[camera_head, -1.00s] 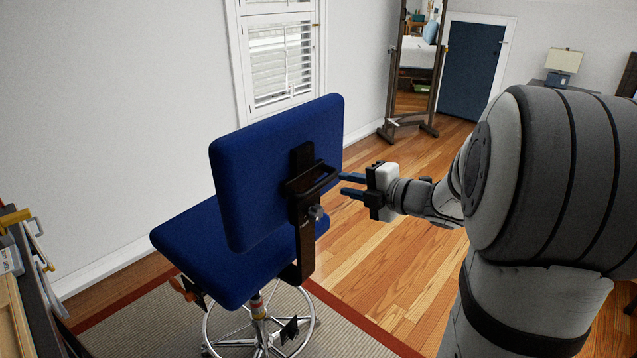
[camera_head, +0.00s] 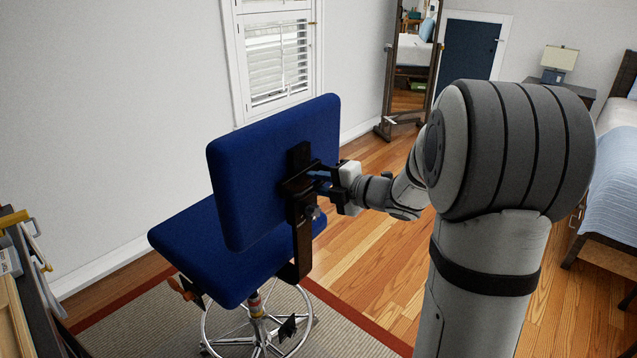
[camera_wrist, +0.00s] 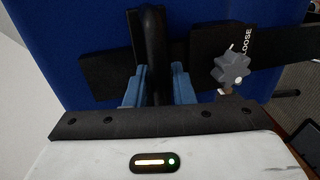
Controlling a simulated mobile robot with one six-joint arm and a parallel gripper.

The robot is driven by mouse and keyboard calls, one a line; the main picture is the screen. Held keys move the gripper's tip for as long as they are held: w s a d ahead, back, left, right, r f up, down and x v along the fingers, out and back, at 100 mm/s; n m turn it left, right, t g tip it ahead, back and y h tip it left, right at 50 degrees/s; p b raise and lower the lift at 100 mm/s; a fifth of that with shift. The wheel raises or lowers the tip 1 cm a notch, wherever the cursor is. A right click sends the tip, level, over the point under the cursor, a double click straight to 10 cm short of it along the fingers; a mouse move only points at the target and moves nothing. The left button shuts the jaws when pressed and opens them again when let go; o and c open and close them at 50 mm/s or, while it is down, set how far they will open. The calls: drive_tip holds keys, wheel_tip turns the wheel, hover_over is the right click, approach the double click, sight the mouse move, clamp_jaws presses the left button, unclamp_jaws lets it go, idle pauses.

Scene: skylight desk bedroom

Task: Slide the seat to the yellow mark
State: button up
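The seat is a blue office chair (camera_head: 190,250) with a blue backrest (camera_head: 265,155) and a chrome ring base. A black bracket with a bar-like handle (camera_wrist: 153,50) is fixed to the back of the backrest. My gripper (camera_head: 322,185) is at this handle. In the wrist view my gripper's two blue fingers (camera_wrist: 158,85) stand on either side of the handle, with a visible gap on at least the right side, so they look open around it. A grey knob (camera_wrist: 232,70) beside the word "LOOSE" is to the right. No yellow mark shows clearly.
A striped rug with a red border (camera_head: 130,310) lies under the chair. A desk edge with drawers (camera_head: 30,290) is at the left. A standing mirror (camera_head: 410,70) and a bed (camera_head: 610,190) are farther back. Wooden floor (camera_head: 375,255) is clear between.

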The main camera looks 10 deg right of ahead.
sight(318, 208)
drive_tip(key=shift+c, duration=0.2)
clamp_jaws()
drive_tip(key=shift+f, duration=0.1)
wheel_tip(318, 208, down, 7)
drive_tip(key=b, duration=0.7)
drive_tip(key=shift+f, duration=0.1)
drive_tip(key=shift+o, duration=0.2)
unclamp_jaws()
drive_tip(key=shift+r, duration=0.2)
